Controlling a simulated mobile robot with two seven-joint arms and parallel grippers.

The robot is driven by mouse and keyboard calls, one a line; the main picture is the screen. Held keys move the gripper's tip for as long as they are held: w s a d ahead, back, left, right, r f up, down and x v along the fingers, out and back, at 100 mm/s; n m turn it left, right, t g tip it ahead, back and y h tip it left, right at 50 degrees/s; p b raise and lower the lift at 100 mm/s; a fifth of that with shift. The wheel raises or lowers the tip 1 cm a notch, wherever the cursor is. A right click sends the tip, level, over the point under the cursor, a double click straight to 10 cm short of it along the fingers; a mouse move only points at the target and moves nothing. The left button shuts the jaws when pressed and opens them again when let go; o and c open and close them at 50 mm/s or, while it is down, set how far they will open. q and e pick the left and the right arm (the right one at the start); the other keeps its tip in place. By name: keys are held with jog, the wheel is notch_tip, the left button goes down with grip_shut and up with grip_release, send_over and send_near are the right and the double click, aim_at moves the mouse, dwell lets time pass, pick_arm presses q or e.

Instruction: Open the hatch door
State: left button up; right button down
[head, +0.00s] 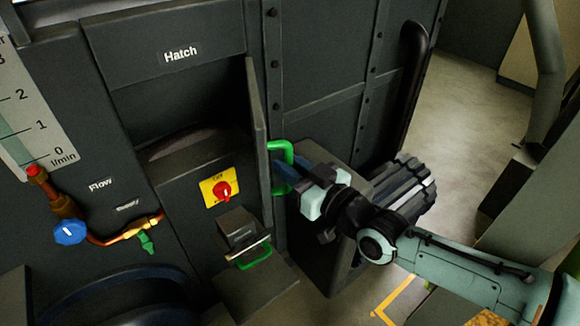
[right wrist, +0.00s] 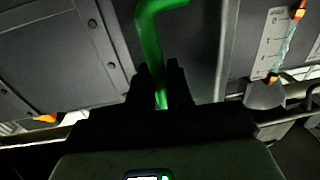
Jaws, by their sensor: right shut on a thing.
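The hatch door (head: 257,140) is a dark panel seen almost edge-on, standing out from the machine at the right side of the recess under the "Hatch" label (head: 181,54). The recess (head: 165,105) shows open beside it. A green handle (head: 285,147) is on the door's right side. My right gripper (head: 284,173) is shut on this handle. In the right wrist view, the green handle (right wrist: 150,40) runs down between the fingers of my right gripper (right wrist: 161,88). My left gripper is not in view.
A red switch on a yellow plate (head: 221,189) sits below the recess. A lower box (head: 238,230) with another green handle (head: 255,258) juts out. A blue valve knob (head: 70,232) and copper pipe are at left. Open floor (head: 475,125) lies at right.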

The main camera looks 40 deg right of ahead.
jog(key=c, duration=1.2)
grip_release()
jog(key=shift+w+d+r, duration=0.2)
jog(key=shift+o, duration=0.2)
jog(key=shift+w+f, duration=0.15)
jog(key=shift+w, duration=0.1)
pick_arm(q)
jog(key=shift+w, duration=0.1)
pick_arm(e)
jog(key=shift+s, duration=0.1)
jog(key=shift+s, duration=0.1)
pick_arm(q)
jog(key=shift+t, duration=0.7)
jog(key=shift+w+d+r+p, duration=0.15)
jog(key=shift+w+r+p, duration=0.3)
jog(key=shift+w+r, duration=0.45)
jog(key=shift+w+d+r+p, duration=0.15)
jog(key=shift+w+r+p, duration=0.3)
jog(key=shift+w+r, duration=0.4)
pick_arm(e)
jog(key=s+d, duration=0.1)
jog(key=s, duration=1.2)
jog(key=shift+d, duration=0.2)
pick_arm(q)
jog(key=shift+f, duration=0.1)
pick_arm(e)
grip_shut()
